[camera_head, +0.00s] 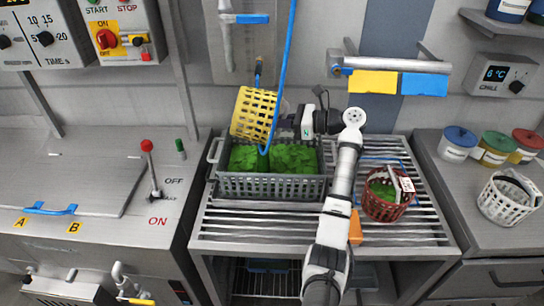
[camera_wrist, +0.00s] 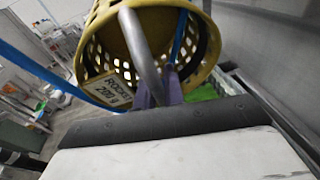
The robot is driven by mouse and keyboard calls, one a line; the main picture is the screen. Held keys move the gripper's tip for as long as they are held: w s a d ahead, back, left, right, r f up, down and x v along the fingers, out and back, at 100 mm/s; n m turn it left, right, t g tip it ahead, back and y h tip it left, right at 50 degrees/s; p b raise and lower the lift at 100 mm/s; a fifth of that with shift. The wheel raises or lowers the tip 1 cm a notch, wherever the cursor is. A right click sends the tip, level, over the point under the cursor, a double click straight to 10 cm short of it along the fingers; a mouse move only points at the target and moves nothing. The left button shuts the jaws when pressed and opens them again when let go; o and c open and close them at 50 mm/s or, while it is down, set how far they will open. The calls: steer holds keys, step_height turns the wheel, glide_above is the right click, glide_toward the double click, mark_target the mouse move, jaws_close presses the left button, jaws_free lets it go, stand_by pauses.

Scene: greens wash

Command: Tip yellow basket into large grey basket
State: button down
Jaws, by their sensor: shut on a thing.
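The yellow basket (camera_head: 254,112) is held in the air above the large grey basket (camera_head: 270,190), tilted well over on its side. My gripper (camera_head: 286,120) is at its right side; the fingertips are hard to make out there. In the wrist view my gripper (camera_wrist: 158,88) is shut on the grey handle bar of the yellow basket (camera_wrist: 205,45). I see no leaves in the visible part of the yellow basket. Green leaves (camera_head: 290,157) lie in the grey basket below. A "ROCKET 200 g" label (camera_wrist: 109,88) shows at the yellow basket.
A blue hose (camera_head: 284,60) hangs down in front of the yellow basket and the grey basket. A red basket (camera_head: 384,206) with some green stands to the right on the slatted rack (camera_head: 270,232). A white basket (camera_head: 508,203) and several lidded tubs stand on the right counter.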

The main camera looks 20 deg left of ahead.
mark_target(253, 119)
steer(key=h, duration=0.1)
steer(key=a+h, duration=0.1)
steer(key=h, duration=0.1)
steer(key=shift+s+a+r, duration=0.2)
steer(key=shift+a+r, duration=0.1)
steer(key=shift+s+a+n+t+h, duration=0.2)
steer(key=shift+a+n+t+h, duration=0.15)
steer(key=shift+a+h, duration=0.4)
steer(key=a+h, duration=0.1)
steer(key=s+a+h, duration=0.1)
steer(key=a+h, duration=0.1)
steer(key=shift+f+t, duration=0.15)
steer(key=shift+t, duration=0.2)
steer(key=h, duration=0.1)
steer(key=a+f+h, duration=0.1)
steer(key=a+t+h, duration=0.1)
steer(key=h, duration=0.1)
steer(key=shift+s+a+f+n, duration=0.1)
steer(key=shift+s+f+n, duration=0.05)
steer(key=shift+s+n, duration=0.15)
steer(key=shift+s+a+r+t+h, duration=0.2)
steer(key=shift+a+r+t+h, duration=0.15)
steer(key=shift+a+h, duration=0.55)
steer(key=s+a+r+t+h, duration=0.1)
steer(key=s+a+t+h, duration=0.1)
steer(key=a+h, duration=0.5)
steer(key=shift+a+r+n, duration=0.25)
steer(key=shift+r+n, duration=0.05)
steer(key=shift+n, duration=0.05)
steer(key=shift+s, duration=0.1)
